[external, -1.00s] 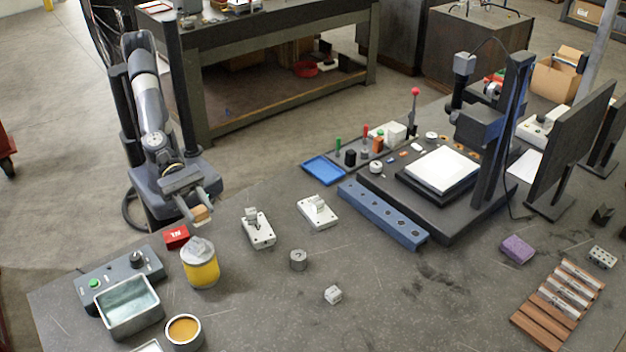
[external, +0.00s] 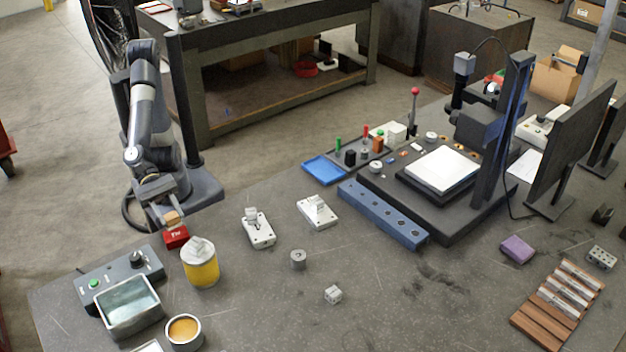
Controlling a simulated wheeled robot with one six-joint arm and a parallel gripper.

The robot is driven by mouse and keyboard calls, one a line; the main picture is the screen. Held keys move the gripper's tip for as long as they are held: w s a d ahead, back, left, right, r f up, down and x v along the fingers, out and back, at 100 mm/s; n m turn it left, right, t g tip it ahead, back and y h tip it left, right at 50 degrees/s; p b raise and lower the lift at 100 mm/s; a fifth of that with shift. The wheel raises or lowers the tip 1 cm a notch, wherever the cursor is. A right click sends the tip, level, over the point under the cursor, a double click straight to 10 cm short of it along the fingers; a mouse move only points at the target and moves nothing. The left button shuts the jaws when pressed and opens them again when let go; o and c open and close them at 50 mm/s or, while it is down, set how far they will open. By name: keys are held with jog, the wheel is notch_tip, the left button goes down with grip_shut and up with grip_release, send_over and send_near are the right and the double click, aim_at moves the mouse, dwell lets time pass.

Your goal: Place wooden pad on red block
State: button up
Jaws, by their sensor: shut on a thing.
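The wooden pad (external: 172,217) is a small tan block held between the fingers of my gripper (external: 170,216). My gripper is shut on it. The red block (external: 176,237) with white marking lies near the left edge of the grey table, and the pad is right above it in the external view. I cannot tell whether the pad touches the block or hangs just over it.
A yellow can (external: 201,266) stands close to the right of the red block. A control box (external: 118,272) and a metal tray (external: 128,307) are in front. Two white fixtures (external: 258,229) are to the right.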

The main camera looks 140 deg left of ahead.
aim_at(172, 222)
jog(key=shift+f+b, duration=0.55)
jog(key=shift+f, duration=1.05)
jog(key=shift+f, duration=0.15)
jog(key=o, duration=1)
jog(key=shift+r, duration=0.2)
jog(key=shift+s+r+p, duration=0.25)
jog(key=shift+p, duration=0.05)
jog(key=shift+p+v, duration=3.35)
jog(key=shift+v, duration=2.3)
